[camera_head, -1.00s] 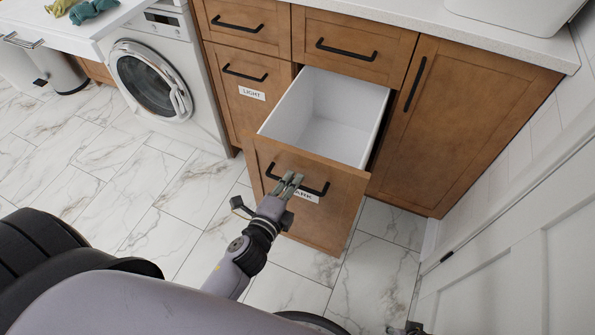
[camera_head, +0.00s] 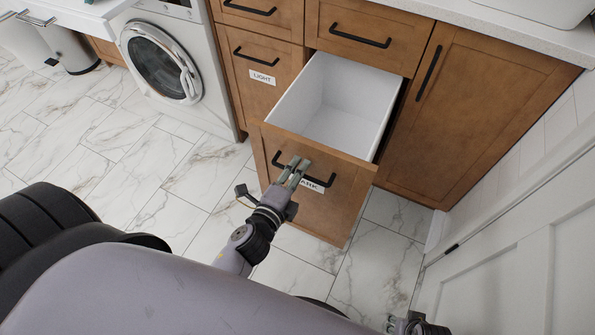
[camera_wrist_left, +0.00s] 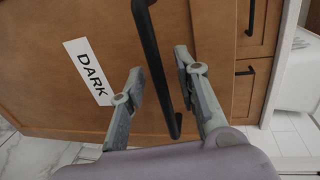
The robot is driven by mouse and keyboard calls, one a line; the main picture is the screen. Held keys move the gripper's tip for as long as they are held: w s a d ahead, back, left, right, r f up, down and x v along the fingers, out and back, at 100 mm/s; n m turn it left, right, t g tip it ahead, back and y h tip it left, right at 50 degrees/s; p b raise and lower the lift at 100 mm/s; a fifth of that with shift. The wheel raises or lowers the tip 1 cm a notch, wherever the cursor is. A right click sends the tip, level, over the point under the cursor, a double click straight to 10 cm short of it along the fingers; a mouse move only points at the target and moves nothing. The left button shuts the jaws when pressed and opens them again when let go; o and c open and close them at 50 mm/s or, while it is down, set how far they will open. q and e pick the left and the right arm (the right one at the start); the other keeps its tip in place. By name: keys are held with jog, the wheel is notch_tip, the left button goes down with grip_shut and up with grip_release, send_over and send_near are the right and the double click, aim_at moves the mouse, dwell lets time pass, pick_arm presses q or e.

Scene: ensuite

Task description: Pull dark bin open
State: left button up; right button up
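The dark bin (camera_head: 335,212) is a brown wooden pull-out with a white inner box, standing well out from the cabinet. Its front carries a black bar handle (camera_head: 319,182) and a white "DARK" label (camera_head: 312,188), partly hidden in the head view. My left gripper (camera_head: 298,165) is at the handle. In the left wrist view its two fingers (camera_wrist_left: 160,68) are apart, one on each side of the handle (camera_wrist_left: 152,55), with visible gaps. The label (camera_wrist_left: 88,70) is fully readable there. My right gripper (camera_head: 415,326) shows only partly at the bottom edge; its fingers are unclear.
The closed "LIGHT" bin (camera_head: 262,95) is left of the open one, and a washing machine (camera_head: 160,62) is further left. A tall closed cabinet door (camera_head: 455,120) and a white panelled door (camera_head: 525,260) are on the right. Marble floor (camera_head: 140,165) is clear to the left.

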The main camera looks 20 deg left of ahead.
pick_arm(q)
jog(key=shift+s, duration=0.2)
jog(key=v, duration=1.1)
jog(key=shift+s, duration=0.3)
